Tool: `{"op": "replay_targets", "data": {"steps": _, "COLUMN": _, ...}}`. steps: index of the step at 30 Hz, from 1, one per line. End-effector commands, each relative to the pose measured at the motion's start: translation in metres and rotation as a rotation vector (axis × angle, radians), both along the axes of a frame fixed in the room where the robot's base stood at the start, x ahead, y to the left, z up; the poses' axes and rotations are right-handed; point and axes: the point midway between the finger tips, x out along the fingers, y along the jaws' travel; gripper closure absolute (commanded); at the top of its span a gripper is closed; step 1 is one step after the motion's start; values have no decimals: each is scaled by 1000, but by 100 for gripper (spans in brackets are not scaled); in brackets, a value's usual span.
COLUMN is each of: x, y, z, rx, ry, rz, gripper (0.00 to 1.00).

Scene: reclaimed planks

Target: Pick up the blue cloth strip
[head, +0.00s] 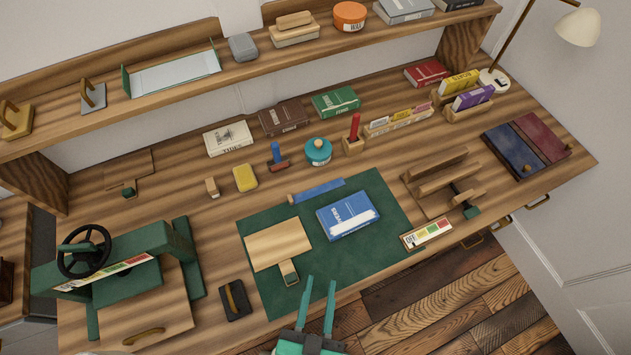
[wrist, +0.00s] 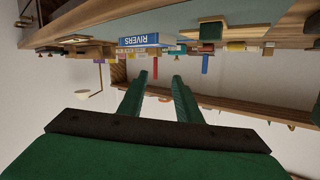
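The blue cloth strip (head: 318,190) lies nearly flat along the back edge of the green mat (head: 386,207), slanting slightly up to the right, with a brownish piece at its left end. My gripper (head: 320,283) is at the front edge of the mat, in front of the strip and apart from it. Its two green fingers are spread with nothing between them. In the wrist view the fingers (wrist: 155,85) also stand apart and empty. I cannot make out the strip for sure in the wrist view.
On the mat, a blue book (head: 348,215) and a wooden board (head: 278,245) lie between my gripper and the strip. Behind the strip stand a teal round container (head: 318,150) and a blue-handled tool (head: 277,157). A green press with a wheel (head: 120,270) stands at left.

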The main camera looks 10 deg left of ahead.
Motion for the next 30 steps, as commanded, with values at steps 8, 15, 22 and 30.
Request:
{"op": "replay_targets", "data": {"steps": 8, "x": 96, "y": 66, "z": 6, "rx": 356, "ry": -55, "rz": 15, "gripper": 69}}
{"op": "replay_targets", "data": {"steps": 15, "x": 174, "y": 136, "z": 43, "rx": 619, "ry": -81, "rz": 137, "gripper": 69}}
{"op": "replay_targets", "data": {"steps": 22, "x": 230, "y": 205, "z": 97, "rx": 790, "ry": -75, "rz": 328, "gripper": 69}}
{"op": "replay_targets", "data": {"steps": 30, "x": 262, "y": 284, "z": 163, "rx": 868, "ry": -8, "rz": 606, "gripper": 69}}
